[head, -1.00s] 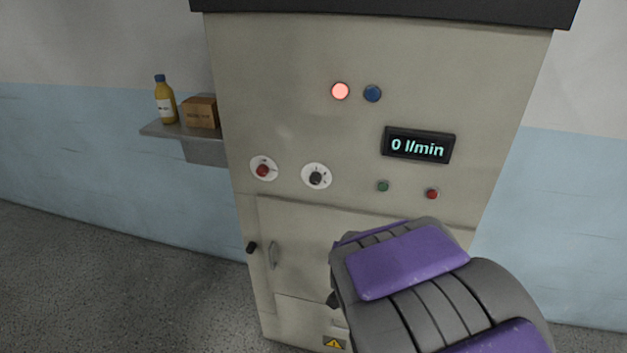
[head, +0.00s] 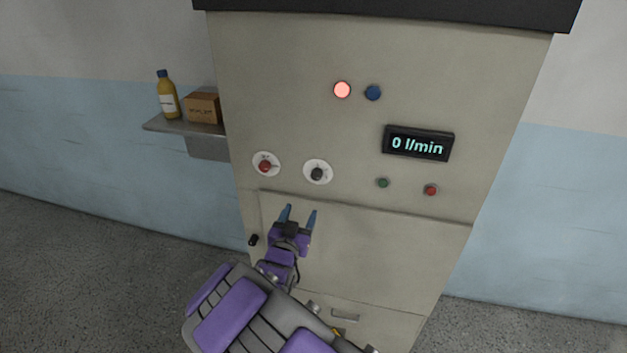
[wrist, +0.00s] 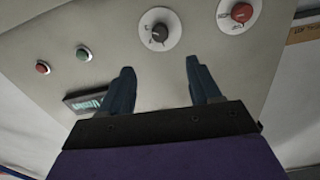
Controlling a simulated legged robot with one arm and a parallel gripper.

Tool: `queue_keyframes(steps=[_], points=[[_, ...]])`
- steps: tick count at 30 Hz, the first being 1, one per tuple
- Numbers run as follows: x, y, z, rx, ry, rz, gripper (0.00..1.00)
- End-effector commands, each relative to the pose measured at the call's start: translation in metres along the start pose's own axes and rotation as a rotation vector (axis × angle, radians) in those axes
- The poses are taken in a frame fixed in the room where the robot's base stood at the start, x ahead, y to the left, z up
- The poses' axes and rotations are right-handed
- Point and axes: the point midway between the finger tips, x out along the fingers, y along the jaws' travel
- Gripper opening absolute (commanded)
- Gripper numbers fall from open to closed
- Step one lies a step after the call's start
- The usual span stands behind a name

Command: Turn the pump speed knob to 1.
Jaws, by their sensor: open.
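Two knobs on white dials are on the cabinet front. One is black (head: 317,174) and one, to its left, is red (head: 265,166). I cannot read the dial labels, so I cannot tell which is the pump speed knob. My gripper (head: 299,211) is open and empty, below the two dials in the head view. In the wrist view, the black knob (wrist: 159,33) shows beyond and between the fingertips (wrist: 160,66), apart from them. The red knob (wrist: 241,12) is up and right of them there. The display (head: 418,143) reads 0 l/min.
A lit red lamp (head: 342,90) and a blue button (head: 373,93) are above. Small green (head: 383,183) and red (head: 431,190) buttons sit under the display. A shelf (head: 185,127) with a yellow bottle (head: 168,97) and a box (head: 203,107) is at the left.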

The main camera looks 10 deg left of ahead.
Motion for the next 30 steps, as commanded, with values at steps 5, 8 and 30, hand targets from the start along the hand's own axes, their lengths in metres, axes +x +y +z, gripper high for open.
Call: queue_keyframes(steps=[5, 8, 30], points=[[0.028, 0.001, 0.001, 0.001, -0.001, 0.003, 0.63], [0.044, 0.000, 0.001, 0.003, -0.002, 0.002, 0.63], [0.151, -0.001, 0.002, 0.000, -0.003, 0.001, 0.63]])
